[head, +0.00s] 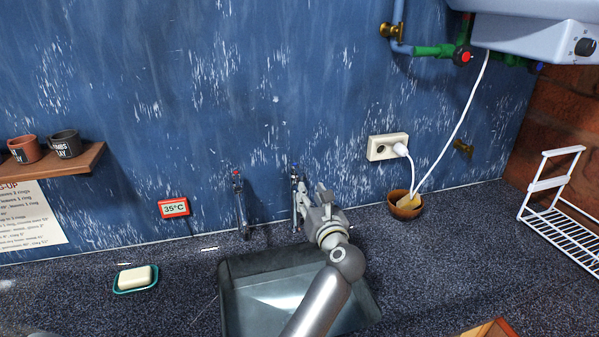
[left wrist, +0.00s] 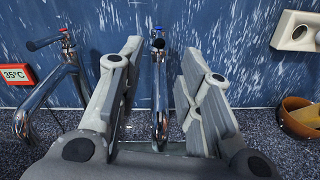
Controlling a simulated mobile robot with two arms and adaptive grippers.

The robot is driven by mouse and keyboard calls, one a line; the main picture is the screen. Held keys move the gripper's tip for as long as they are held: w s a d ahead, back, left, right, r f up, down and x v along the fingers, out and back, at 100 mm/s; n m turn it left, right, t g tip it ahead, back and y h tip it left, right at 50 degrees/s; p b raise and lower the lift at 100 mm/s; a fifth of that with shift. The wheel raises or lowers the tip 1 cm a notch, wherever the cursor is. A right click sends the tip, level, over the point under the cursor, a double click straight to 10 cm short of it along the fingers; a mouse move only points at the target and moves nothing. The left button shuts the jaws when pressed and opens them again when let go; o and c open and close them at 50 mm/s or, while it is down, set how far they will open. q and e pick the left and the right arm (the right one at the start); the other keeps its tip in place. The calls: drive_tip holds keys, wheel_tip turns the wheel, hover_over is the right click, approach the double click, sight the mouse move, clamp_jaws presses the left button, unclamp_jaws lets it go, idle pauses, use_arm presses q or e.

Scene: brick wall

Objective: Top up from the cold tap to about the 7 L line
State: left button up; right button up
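The chrome cold tap (head: 295,190) with a blue mark stands against the blue wall behind the sink. In the left wrist view the cold tap (left wrist: 160,95) stands between the spread fingers of my left gripper (left wrist: 161,62), with visible gaps on both sides. In the head view my left gripper (head: 312,203) covers part of this tap. The grey sink (head: 228,268) is partly hidden by my left arm. I cannot make out a litre line or the water level, nor any flow from the spout. My right gripper is out of view.
A red-marked tap (head: 239,205) stands left of the cold tap. A 35°C display (head: 174,207) hangs on the wall. A soap dish (head: 135,288) lies left of the sink. A brown bowl (head: 405,212), plugged socket (head: 387,146) and white rack (head: 560,222) are to the right.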

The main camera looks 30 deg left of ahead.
sight(302, 175)
use_arm(q)
drive_tip(key=x, duration=0.2)
drive_tip(key=r+p+x, duration=0.1)
drive_tip(key=x, duration=0.1)
drive_tip(key=shift+w+a, duration=0.1)
drive_tip(key=x, duration=0.1)
drive_tip(key=p+x, duration=0.1)
drive_tip(key=x, duration=0.1)
drive_tip(key=shift+a+f, duration=0.1)
drive_tip(key=shift+f, duration=0.25)
drive_tip(key=shift+w+a, duration=0.4)
drive_tip(key=shift+a, duration=0.05)
drive_tip(key=shift+w+a, duration=0.15)
drive_tip(key=shift+c, duration=0.6)
clamp_jaws()
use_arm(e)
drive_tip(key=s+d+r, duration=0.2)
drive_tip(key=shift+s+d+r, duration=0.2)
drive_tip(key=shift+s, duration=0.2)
